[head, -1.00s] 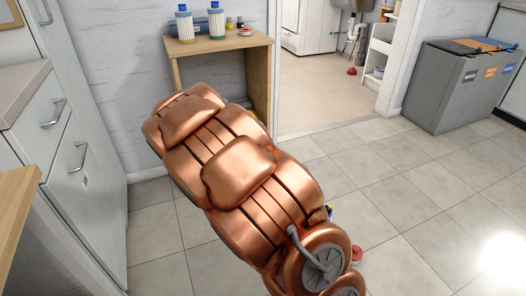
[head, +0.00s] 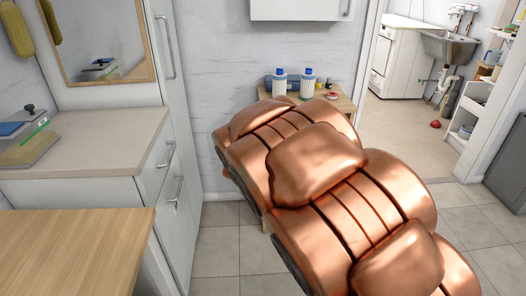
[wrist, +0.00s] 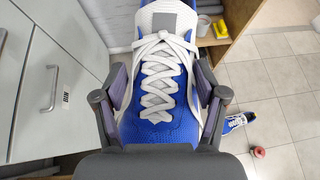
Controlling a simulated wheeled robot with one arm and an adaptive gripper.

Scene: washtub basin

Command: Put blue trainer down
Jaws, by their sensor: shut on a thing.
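A blue trainer with white laces (wrist: 158,128) fills the middle of the wrist view, toe toward my gripper. My gripper (wrist: 160,92) is shut on it, with one finger on each side of the shoe. A second blue trainer (wrist: 233,122) lies on the tiled floor to the right. In the head view my copper arm blocks the middle, and neither my gripper nor the held trainer shows.
A wooden table (head: 75,250) with a bare top stands at lower left. Behind it is a white cabinet with a counter (head: 95,140). A small wooden shelf unit (head: 345,104) holds white bottles (head: 308,84). A red round object (wrist: 258,152) lies on the floor.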

